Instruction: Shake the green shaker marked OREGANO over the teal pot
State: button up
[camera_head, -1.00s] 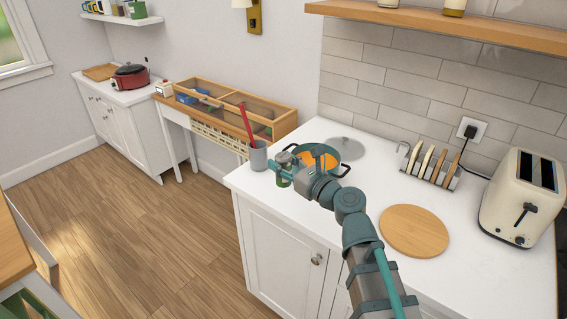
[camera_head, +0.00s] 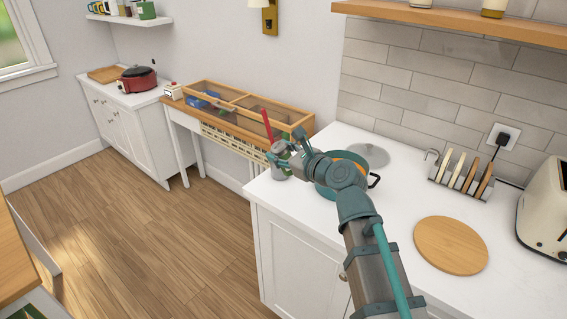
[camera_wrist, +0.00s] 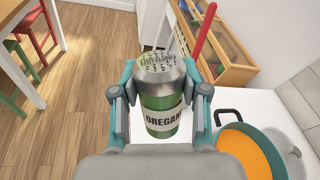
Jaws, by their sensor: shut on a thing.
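The green shaker (camera_wrist: 160,120) has a silver perforated lid and a label reading OREGANO. My gripper (camera_wrist: 164,98) is shut on it, one finger on each side; the lid faces up toward the wrist camera. In the head view my gripper (camera_head: 284,154) is left of the teal pot (camera_head: 324,188), above the counter's left end; the arm hides part of the pot. In the wrist view the teal pot (camera_wrist: 218,146) is at lower right, holding orange contents (camera_wrist: 246,148). The shaker is beside the pot there, not over its opening.
A red-handled utensil (camera_head: 267,125) stands close behind my gripper. A grey lid (camera_head: 368,155) lies behind the pot. A rack (camera_head: 461,179), a round board (camera_head: 450,246) and a toaster (camera_head: 545,205) are to the right. A wooden organizer (camera_head: 300,118) stands behind left.

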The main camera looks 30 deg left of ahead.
jog(key=w+a+f+n+t+h+b, duration=0.1)
jog(key=w+a+f+h+b, duration=0.15)
jog(key=w, duration=0.25)
jog(key=w+d+t+h+p, duration=0.5)
jog(key=w+d+h+p, duration=0.5)
jog(key=w+d+h, duration=0.4)
jog(key=shift+d+r+t+h+p, duration=0.4)
jog(key=shift+d+h, duration=0.25)
jog(key=shift+h, duration=0.4)
jog(key=shift+w+f, duration=0.1)
jog(key=shift+f, duration=0.1)
